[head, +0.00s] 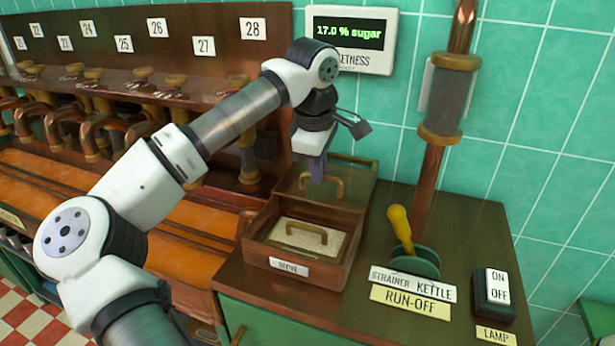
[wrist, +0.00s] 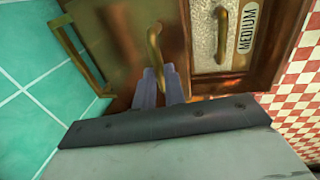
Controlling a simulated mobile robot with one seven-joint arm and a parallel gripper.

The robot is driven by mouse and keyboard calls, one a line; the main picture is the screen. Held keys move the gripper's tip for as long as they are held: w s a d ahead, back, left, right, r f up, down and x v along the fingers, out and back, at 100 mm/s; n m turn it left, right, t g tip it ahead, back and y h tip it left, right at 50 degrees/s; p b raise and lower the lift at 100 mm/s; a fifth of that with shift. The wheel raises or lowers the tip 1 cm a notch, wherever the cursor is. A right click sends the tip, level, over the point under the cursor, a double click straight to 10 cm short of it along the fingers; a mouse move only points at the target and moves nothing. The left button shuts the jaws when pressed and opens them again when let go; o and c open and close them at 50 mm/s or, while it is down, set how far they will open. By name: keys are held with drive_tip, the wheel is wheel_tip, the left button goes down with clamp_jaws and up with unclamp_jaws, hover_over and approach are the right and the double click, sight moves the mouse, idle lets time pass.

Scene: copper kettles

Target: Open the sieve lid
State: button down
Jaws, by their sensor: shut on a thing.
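The wooden sieve box (head: 348,268) stands on the counter with a white SIEVE label on its front. Its top is uncovered at the front, and a pale mesh sieve (head: 290,238) with a brass handle shows inside. In the wrist view this sieve (wrist: 205,40) has a MEDIUM label. The brown lid (head: 357,183) is at the box's rear, clear of the sieve; its exact tilt is hard to tell. My gripper (head: 316,178) is over the lid, shut on its brass handle (wrist: 153,45). The fingertips (wrist: 162,72) are at the handle's near end.
A yellow-handled lever (head: 400,225) stands right of the box, with a lamp switch (head: 493,292) beyond. A copper pipe (head: 432,160) rises behind the lever. The sweetness display (head: 350,38) reads 17.0 % sugar on the tiled wall. Numbered taps (head: 170,85) line the left.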

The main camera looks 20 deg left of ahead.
drive_tip(key=shift+w, duration=0.85)
drive_tip(key=c, duration=1.5)
unclamp_jaws()
drive_tip(key=shift+r, duration=0.1)
drive_tip(key=s+r, duration=0.1)
drive_tip(key=r, duration=0.3)
drive_tip(key=s+r, duration=0.1)
drive_tip(key=r, duration=0.8)
drive_tip(key=shift+s+r, duration=0.2)
drive_tip(key=shift+s, duration=0.2)
